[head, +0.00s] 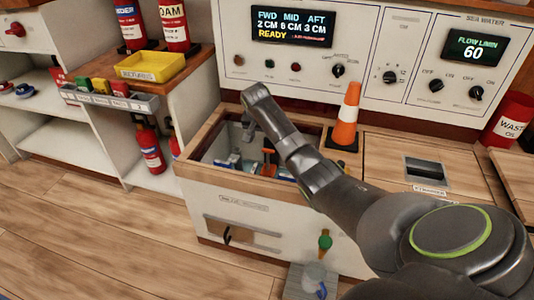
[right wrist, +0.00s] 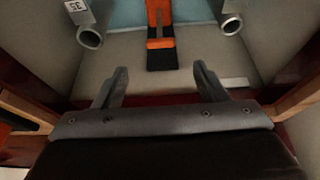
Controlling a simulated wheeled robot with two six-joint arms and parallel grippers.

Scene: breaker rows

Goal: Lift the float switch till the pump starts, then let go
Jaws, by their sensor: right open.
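An orange and black piece (head: 268,160), which looks like the float switch, stands inside the open-topped well of the white cabinet. In the right wrist view the orange and black float switch (right wrist: 160,32) is upright ahead, between two grey pipe ends. My right arm reaches over the well from the right, and my right gripper (head: 248,132) hangs down into it, partly hidden by the arm. In the right wrist view its fingers (right wrist: 160,78) are apart and empty, with the float switch beyond them, not touched. My left gripper is not in view.
A panel display (head: 291,24) reads FWD 2 CM, MID 6 CM, AFT 3 CM, READY. An orange cone (head: 346,118) stands right of the well. Wooden rims (head: 212,122) edge the well. A yellow tray (head: 150,66) and red extinguishers (head: 149,145) are at left.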

